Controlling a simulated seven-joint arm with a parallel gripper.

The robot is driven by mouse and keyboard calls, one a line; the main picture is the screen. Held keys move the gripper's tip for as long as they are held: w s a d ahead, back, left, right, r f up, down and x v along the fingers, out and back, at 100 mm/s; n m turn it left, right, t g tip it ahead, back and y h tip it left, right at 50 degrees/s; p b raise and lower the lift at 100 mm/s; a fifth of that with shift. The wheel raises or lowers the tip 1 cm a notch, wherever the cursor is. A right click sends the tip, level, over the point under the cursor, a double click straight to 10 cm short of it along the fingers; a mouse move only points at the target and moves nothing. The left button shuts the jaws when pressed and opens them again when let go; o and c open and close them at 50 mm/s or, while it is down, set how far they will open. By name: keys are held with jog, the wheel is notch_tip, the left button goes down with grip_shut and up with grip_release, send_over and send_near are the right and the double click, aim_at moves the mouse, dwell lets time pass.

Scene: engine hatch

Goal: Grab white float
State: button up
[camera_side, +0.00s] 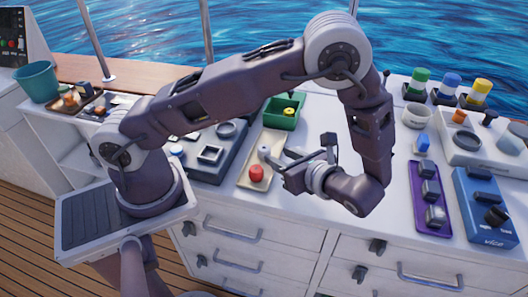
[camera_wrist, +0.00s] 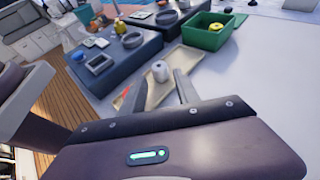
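The white float (camera_side: 264,153) is a small pale cylinder at the tan tray in the side view. It also shows in the wrist view (camera_wrist: 160,70), upright, with a dark hole in its top. My gripper (camera_side: 282,164) is open and low over the tray's right side, with its fingers pointing left toward the float. In the wrist view the float appears between and just beyond the fingertips of my gripper (camera_wrist: 159,80). I cannot tell whether a finger touches it. Nothing is held.
A red float (camera_side: 257,174) stands close by on the tan tray (camera_side: 246,184). A green bin (camera_side: 284,122) with a yellow item is behind. A dark panel block (camera_side: 213,154) lies to the left, and a purple tray (camera_side: 417,211) to the right. White counter is clear around my wrist.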

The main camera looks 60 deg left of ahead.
aim_at(267, 152)
jog(key=x, duration=0.7)
jog(key=shift+f, duration=0.3)
grip_shut()
